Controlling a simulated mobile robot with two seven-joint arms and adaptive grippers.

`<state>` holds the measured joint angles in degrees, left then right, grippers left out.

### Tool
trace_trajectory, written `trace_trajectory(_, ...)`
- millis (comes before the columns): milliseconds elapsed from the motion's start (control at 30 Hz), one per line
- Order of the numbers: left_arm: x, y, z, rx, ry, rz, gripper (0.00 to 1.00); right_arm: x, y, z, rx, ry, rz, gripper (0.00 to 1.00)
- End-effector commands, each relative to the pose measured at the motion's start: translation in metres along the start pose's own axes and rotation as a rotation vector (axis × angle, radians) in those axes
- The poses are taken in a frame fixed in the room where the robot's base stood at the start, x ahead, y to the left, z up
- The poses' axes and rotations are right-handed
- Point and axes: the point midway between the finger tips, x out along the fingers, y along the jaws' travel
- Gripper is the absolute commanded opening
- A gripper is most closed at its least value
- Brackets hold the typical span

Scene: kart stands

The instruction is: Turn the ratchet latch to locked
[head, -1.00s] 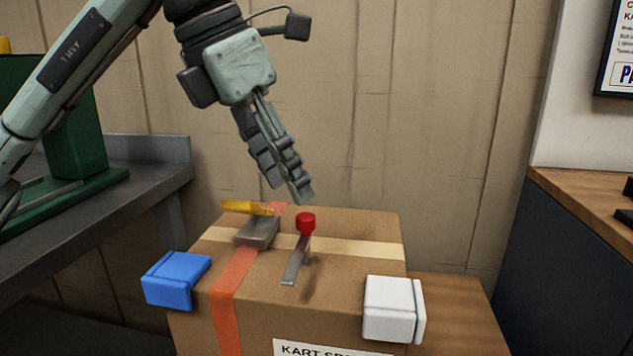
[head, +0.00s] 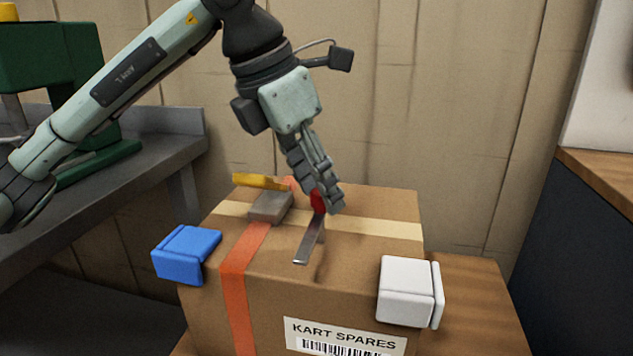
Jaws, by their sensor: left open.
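A cardboard box (head: 385,205) has an orange strap (head: 238,270) over its top and front. A grey ratchet block (head: 271,207) with a yellow bar (head: 260,181) sits on the strap. Just right of it is a flat grey metal lever (head: 308,243) with a red knob (head: 318,201) at its far, raised end. Its near end points toward the box's front edge. My left gripper (head: 322,203) points down at the red knob, with its open fingers partly hiding it. I cannot tell whether the fingers touch the knob. My right gripper is out of view.
A blue block (head: 186,255) and a white block (head: 406,291) sit at the box's front corners. A grey bench (head: 150,165) with a green machine (head: 45,60) stands at left, and a dark cabinet (head: 580,260) at right. The wall is close behind.

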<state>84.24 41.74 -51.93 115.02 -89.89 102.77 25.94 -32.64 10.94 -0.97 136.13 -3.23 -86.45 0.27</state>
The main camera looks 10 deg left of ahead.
Motion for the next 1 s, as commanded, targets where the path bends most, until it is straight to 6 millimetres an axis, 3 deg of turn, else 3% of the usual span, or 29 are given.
trace_trajectory(67, -0.0001, -0.0002, 0.0, 0.0, 0.0, 0.0, 0.44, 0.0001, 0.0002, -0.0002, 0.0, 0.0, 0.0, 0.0)
trace_trajectory(433, -0.0004, -0.0001, 0.0, 0.0, 0.0, 0.0, 0.0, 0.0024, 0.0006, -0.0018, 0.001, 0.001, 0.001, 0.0)
trace_trajectory(1000, 0.0015, 0.0003, 0.006, 0.022, 0.0, -0.01, 0.0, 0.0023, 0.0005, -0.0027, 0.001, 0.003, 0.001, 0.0)
